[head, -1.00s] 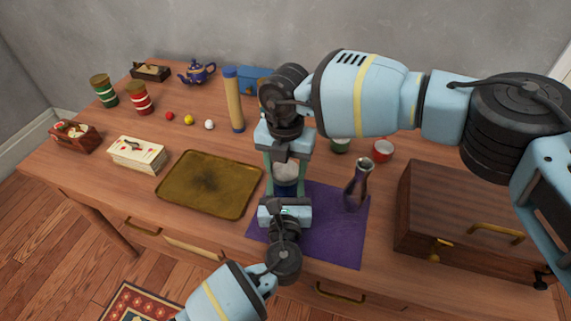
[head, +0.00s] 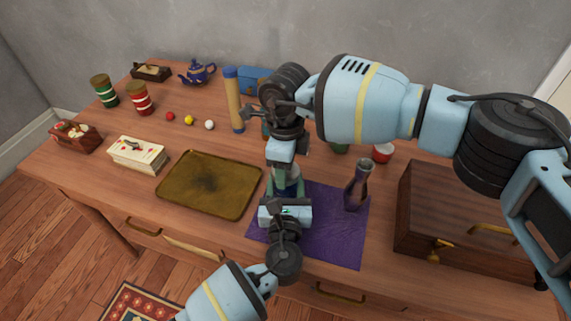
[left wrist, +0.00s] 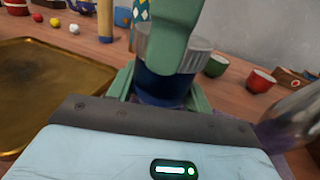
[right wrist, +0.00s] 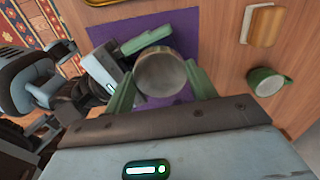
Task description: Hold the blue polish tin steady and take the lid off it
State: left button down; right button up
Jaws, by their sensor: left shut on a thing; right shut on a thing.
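The blue polish tin (left wrist: 163,88) stands over the purple mat (head: 333,238), mostly hidden by my grippers in the head view. Its ribbed silver lid (left wrist: 203,57) sits on top of the blue body, with no clear gap showing in the left wrist view. My left gripper (head: 286,195) is shut on the tin's body from the front, low down. My right gripper (head: 286,170) comes from above and is shut on the lid, whose round top (right wrist: 160,74) shows between its green fingers in the right wrist view.
A brass tray (head: 208,186) lies to the left, and a wooden chest (head: 465,220) is at the right. A red cup (head: 382,153) and a green cup (right wrist: 270,82) stand behind.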

jog(key=n, duration=0.9)
jog(key=shift+n, duration=0.3)
jog(key=n, duration=0.4)
jog(key=shift+n, duration=0.3)
jog(key=n, duration=0.5)
jog(key=shift+n, duration=0.4)
jog(key=shift+r, duration=0.55)
jog(key=shift+r, duration=0.6)
